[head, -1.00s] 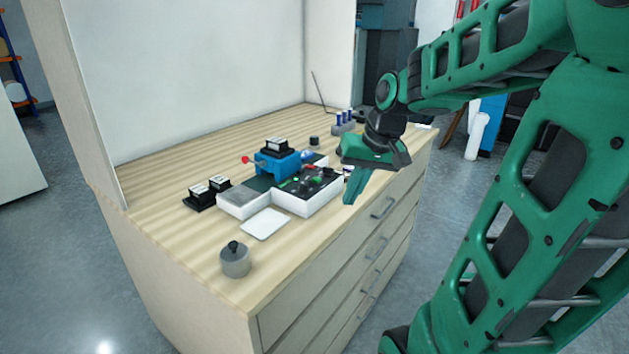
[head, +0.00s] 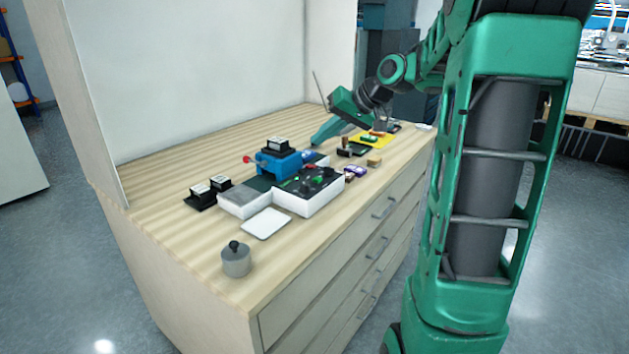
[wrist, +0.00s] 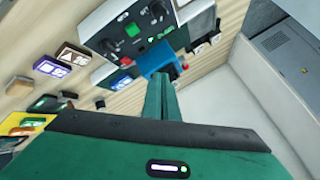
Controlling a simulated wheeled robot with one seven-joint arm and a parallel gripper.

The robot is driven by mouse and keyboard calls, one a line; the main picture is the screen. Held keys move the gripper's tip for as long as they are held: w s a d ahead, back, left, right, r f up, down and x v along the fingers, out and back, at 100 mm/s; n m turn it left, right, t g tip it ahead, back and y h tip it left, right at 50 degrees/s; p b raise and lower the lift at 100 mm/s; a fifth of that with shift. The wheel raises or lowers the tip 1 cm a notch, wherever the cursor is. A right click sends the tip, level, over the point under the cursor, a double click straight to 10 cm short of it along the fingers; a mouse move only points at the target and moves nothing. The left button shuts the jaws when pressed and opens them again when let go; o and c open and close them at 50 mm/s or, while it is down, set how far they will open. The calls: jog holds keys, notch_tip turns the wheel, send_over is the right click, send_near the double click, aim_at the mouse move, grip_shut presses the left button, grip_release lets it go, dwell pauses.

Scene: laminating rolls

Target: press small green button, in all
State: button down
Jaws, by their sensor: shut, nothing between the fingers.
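The control box (head: 318,203), white with a black top, stands on the wooden bench. Green controls (head: 291,184) and a red knob sit on its top, too small to tell apart in the head view. In the wrist view the box (wrist: 113,20) is at the top, tilted, with a round green button (wrist: 132,30) beside black knobs and another green spot at its edge. My gripper (head: 316,141) is shut and empty, behind and right of the box, apart from it. In the wrist view its closed fingers (wrist: 160,88) point up toward the blue device.
The blue device (head: 279,163) stands behind the box. A white pad (head: 267,224) and a grey weight (head: 235,261) are in front. Purple-and-white blocks (head: 354,173), a tan block (head: 375,162) and a yellow tray (head: 372,137) lie right. A white panel (head: 215,75) bounds the back.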

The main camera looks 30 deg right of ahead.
aim_at(317, 180)
jog(key=shift+f, duration=4.3)
jog(key=shift+f, duration=0.1)
jog(key=shift+s+f, duration=0.1)
jog(key=shift+f, duration=0.15)
